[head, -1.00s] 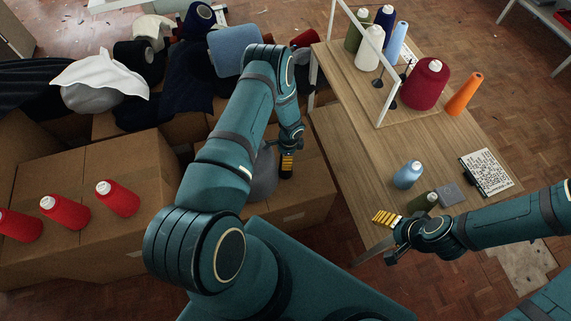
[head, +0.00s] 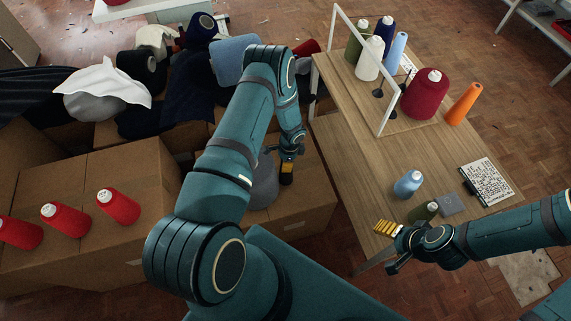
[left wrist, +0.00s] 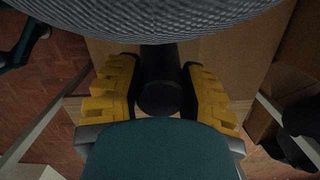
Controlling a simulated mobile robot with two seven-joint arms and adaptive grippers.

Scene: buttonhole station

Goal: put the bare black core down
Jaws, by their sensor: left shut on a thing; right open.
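My left gripper (head: 287,165) is shut on the bare black core (head: 286,179), over the cardboard boxes left of the table. In the left wrist view the dark core (left wrist: 160,88) sits between the two yellow fingers (left wrist: 160,97). A grey rounded thing (head: 263,183) is just left of the core in the head view, partly behind my arm. I cannot tell whether the core touches it or the box below. My right gripper (head: 385,228) is open at the table's near edge, left of an olive-green cone (head: 424,211).
The wooden table (head: 365,155) holds a light blue cone (head: 408,183), a crimson cone (head: 425,95), an orange cone (head: 464,104) and a white frame. Several red cones (head: 65,219) lie on the boxes at left. Fabrics and dark rolls crowd the back boxes.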

